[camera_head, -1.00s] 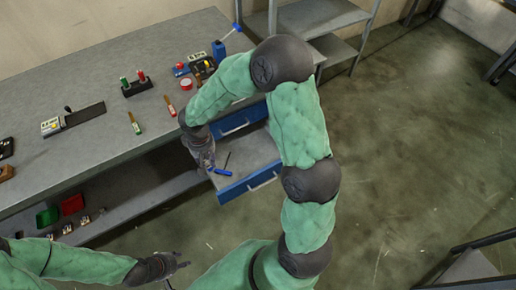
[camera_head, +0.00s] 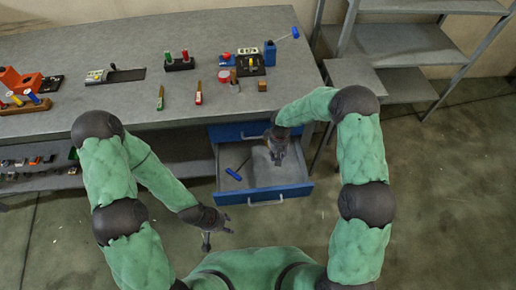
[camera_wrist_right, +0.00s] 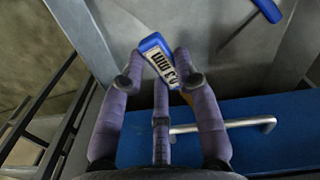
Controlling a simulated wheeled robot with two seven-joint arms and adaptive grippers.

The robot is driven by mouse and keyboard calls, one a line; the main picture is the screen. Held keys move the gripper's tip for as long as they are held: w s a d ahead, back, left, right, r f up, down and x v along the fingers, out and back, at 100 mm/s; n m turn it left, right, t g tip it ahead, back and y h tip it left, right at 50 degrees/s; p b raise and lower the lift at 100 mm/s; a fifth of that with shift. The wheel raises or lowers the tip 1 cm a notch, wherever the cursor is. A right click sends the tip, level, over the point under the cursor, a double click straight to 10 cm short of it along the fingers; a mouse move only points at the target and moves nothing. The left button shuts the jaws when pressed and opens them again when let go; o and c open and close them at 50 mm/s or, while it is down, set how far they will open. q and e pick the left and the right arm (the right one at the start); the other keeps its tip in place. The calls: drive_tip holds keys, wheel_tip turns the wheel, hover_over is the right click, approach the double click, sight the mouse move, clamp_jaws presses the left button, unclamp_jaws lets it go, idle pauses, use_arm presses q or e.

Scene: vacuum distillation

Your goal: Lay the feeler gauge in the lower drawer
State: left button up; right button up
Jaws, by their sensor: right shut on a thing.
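The lower drawer (camera_head: 264,199) is pulled open, with a blue front and a grey inside. My right gripper (camera_head: 277,156) is over the right half of the drawer.
A blue T-handled tool (camera_head: 237,171) lies in the drawer's left half. The upper drawer (camera_head: 243,131) is shut above. The bench (camera_head: 130,105) carries screwdrivers, blocks and racks. A metal shelf unit (camera_head: 400,70) stands at the right.

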sight(285, 163)
drive_tip(key=shift+w+a+f, duration=0.1)
drive_tip(key=shift+w+f, duration=0.15)
drive_tip(key=shift+f, duration=0.25)
drive_tip(key=shift+w+f, duration=0.25)
drive_tip(key=shift+f, duration=0.2)
wheel_tip(285, 163, down, 13)
drive_tip(key=b, duration=0.4)
drive_tip(key=shift+s+b, duration=0.1)
drive_tip(key=shift+b, duration=0.25)
drive_tip(key=w+d, duration=0.2)
drive_tip(key=shift+w+d+b, duration=0.2)
drive_tip(key=shift+d+b, duration=0.1)
drive_tip(key=shift+b, duration=0.05)
drive_tip(key=shift+w+d, duration=0.35)
drive_tip(key=w+d+b, duration=0.1)
drive_tip(key=w+d, duration=0.1)
drive_tip(key=d, duration=0.1)
drive_tip(key=shift+w, duration=0.15)
drive_tip(key=shift+a+f+b, duration=0.1)
drive_tip(key=shift+f+b, duration=0.45)
